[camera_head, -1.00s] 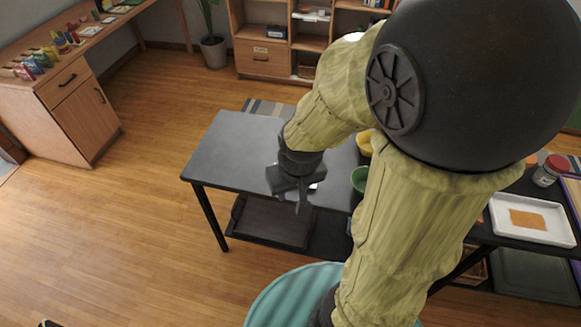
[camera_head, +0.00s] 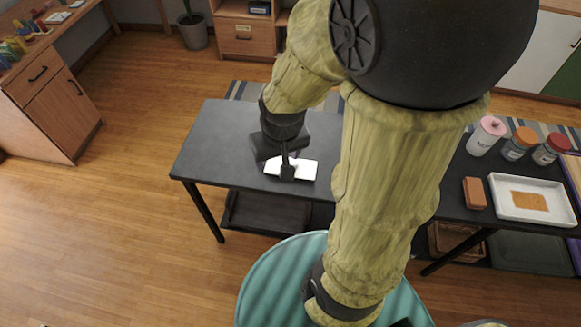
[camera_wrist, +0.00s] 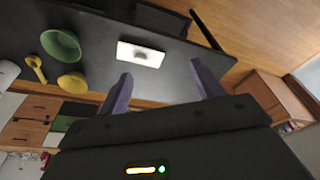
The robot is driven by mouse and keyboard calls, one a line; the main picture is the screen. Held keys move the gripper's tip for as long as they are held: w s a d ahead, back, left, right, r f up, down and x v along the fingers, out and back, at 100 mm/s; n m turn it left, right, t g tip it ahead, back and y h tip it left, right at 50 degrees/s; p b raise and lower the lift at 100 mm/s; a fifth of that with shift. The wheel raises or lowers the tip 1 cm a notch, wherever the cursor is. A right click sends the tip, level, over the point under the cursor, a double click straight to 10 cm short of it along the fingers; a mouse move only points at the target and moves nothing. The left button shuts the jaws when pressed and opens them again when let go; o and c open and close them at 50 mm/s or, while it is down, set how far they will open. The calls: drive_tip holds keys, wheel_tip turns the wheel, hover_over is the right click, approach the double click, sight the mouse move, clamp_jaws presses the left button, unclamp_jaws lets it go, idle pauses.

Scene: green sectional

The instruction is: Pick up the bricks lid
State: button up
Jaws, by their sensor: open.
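A flat white rectangular piece with a small grey handle, which looks like the bricks lid (camera_wrist: 128,51), lies on the dark table (camera_wrist: 183,78) in the wrist view. In the head view the white lid (camera_head: 306,169) shows beside and partly behind my gripper (camera_head: 287,172). In the wrist view my gripper (camera_wrist: 160,68) is open, its two purple-grey fingers apart with nothing between them. The lid is beyond the fingertips, a little toward the left finger. I cannot tell the exact gap between fingers and lid.
A green bowl (camera_wrist: 61,45), a yellow bowl (camera_wrist: 72,82) and a yellow spoon-like item (camera_wrist: 36,68) are left of the lid in the wrist view. In the head view, jars (camera_head: 519,144), a brown block (camera_head: 475,193) and a white tray (camera_head: 497,204) stand at the right. The table's left part is clear.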

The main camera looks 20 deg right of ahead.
drive_tip(key=w+d+f+m+g+b, duration=0.1)
drive_tip(key=w+d+f+m+b, duration=0.25)
drive_tip(key=w, duration=0.45)
drive_tip(key=m+g+b, duration=0.2)
drive_tip(key=m, duration=0.1)
hover_over(291, 163)
wheel_tip(291, 163, down, 6)
drive_tip(key=shift+w, duration=0.15)
wheel_tip(291, 163, down, 12)
drive_tip(key=shift+f, duration=0.1)
wheel_tip(291, 163, down, 5)
drive_tip(key=shift+f+p, duration=0.1)
drive_tip(key=shift+p, duration=0.4)
